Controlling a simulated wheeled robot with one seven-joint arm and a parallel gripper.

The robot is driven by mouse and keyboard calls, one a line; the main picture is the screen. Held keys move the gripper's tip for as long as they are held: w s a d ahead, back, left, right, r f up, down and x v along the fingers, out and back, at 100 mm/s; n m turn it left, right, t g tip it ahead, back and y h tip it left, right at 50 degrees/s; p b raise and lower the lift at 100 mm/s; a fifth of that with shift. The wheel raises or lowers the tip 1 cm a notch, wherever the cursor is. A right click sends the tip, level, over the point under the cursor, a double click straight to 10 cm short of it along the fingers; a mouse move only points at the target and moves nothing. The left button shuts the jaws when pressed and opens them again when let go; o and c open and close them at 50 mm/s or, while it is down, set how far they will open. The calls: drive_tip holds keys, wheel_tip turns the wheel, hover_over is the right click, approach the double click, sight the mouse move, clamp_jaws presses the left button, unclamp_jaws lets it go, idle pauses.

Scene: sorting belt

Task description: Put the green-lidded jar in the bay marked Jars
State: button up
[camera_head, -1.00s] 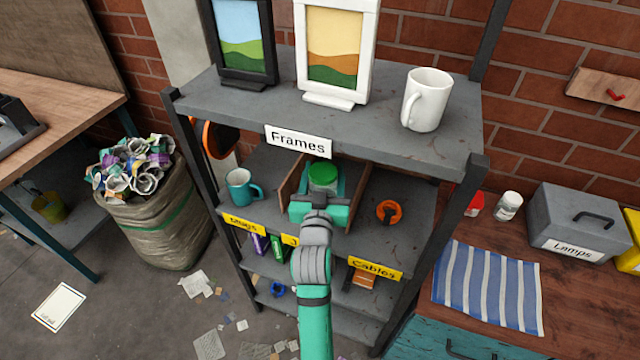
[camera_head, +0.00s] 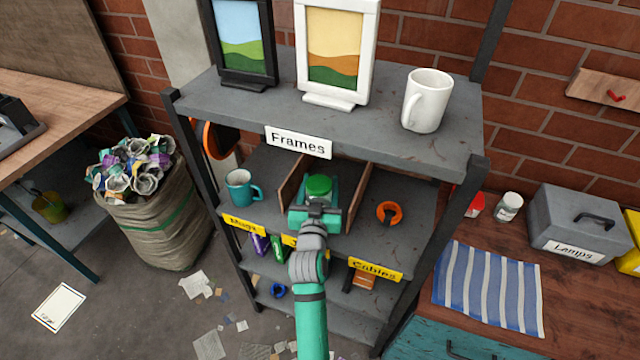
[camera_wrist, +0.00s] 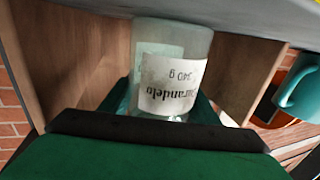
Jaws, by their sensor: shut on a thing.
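The green-lidded jar (camera_head: 319,187) is in the middle bay of the shelf unit, between two wooden dividers. In the wrist view the jar (camera_wrist: 172,75) is clear glass with a white label and appears upside down. My gripper (camera_head: 318,210) reaches into this bay from the front and is shut on the jar's body. The middle bay's yellow label (camera_head: 290,241) is mostly hidden behind my arm, so its word cannot be read. Whether the jar touches the shelf board cannot be told.
Wooden dividers (camera_head: 358,198) stand close on both sides of my gripper. A teal mug (camera_head: 240,187) is in the left bay, marked Mugs (camera_head: 243,225). An orange ring-shaped thing (camera_head: 390,212) is in the right bay, marked Cables (camera_head: 375,270). The Frames shelf (camera_head: 220,95) lies above.

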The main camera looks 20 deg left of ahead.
drive_tip(key=shift+f, duration=0.1)
drive_tip(key=o, duration=1.2)
drive_tip(key=v, duration=1.2)
drive_tip(key=s+d+f+m+h, duration=0.1)
drive_tip(key=s+d+f, duration=0.2)
drive_tip(key=s, duration=0.3)
drive_tip(key=s+d+f+m+g+h, duration=0.1)
drive_tip(key=s+d+f, duration=0.25)
drive_tip(key=s, duration=0.25)
drive_tip(key=s+d+f+m+h, duration=0.1)
drive_tip(key=s+d+f, duration=0.25)
drive_tip(key=s, duration=0.35)
drive_tip(key=shift+g+h, duration=0.5)
drive_tip(key=shift+g, duration=0.1)
drive_tip(key=shift+s+d+r, duration=0.15)
drive_tip(key=shift+s+d, duration=1.2)
drive_tip(key=shift+s, duration=1.4)
drive_tip(key=shift+s+d+r, duration=0.1)
drive_tip(key=shift+s+d, duration=1.3)
drive_tip(key=shift+s, duration=1.4)
drive_tip(key=shift+s+d+r, duration=0.15)
drive_tip(key=shift+s+d, duration=1.2)
drive_tip(key=shift+s, duration=1.4)
